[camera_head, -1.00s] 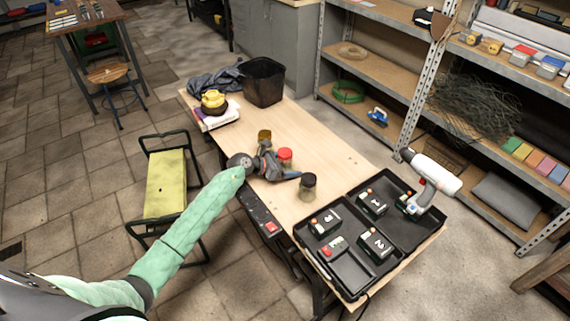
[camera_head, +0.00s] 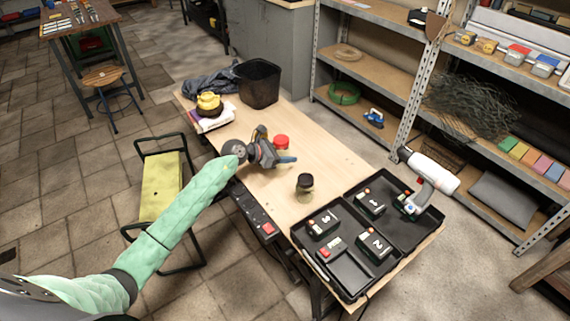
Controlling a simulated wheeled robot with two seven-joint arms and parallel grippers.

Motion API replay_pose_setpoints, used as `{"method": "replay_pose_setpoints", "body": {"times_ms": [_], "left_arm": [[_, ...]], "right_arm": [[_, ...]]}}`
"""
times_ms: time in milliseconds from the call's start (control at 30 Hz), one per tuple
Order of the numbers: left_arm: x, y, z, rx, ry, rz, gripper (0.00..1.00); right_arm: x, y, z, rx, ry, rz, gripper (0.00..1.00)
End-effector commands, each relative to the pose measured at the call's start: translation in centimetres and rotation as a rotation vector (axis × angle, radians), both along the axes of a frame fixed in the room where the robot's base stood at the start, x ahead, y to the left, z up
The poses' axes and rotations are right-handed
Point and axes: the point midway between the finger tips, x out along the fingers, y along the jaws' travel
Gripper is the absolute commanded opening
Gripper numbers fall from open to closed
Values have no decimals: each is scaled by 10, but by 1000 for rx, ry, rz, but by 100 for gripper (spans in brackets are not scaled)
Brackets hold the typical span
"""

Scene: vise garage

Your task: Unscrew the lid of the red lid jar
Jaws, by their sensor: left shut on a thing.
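The red lid jar (camera_head: 281,141) is at the workbench, its red lid showing just behind my left gripper. Its body is mostly hidden by the gripper. My left gripper (camera_head: 280,155) is shut on the jar, below the lid as far as I can see. The lid is on top, and I cannot tell whether it is loose. I cannot tell for certain whether the jar's bottom is clear of the bench. My right gripper is out of view.
A dark-lidded jar (camera_head: 304,185) stands nearer on the bench (camera_head: 330,155), and a yellowish jar (camera_head: 262,132) is just behind my gripper. A black bin (camera_head: 259,82) is at the far end. Black trays (camera_head: 340,284) with boxes fill the near end. The bench's right middle is clear.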

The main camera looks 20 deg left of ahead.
Motion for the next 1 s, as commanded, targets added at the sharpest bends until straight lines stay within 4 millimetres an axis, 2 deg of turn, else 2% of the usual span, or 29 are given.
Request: {"method": "replay_pose_setpoints", "body": {"times_ms": [100,233,600,633,800,933,1000], "left_arm": [[0,0,18,0,-3,-1,27],[0,0,31,0,-3,-1,27],[0,-1,37,-1,0,0,27],[0,-1,37,-1,0,0,48],[0,-1,37,-1,0,0,15],[-1,-1,35,-1,0,6,13],[-5,-7,44,-1,-3,-2,13]], "right_arm": [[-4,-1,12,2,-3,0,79],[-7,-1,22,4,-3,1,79],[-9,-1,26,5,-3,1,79],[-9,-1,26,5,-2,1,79],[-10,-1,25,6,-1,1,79],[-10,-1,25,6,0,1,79],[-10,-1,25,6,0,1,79]]}}
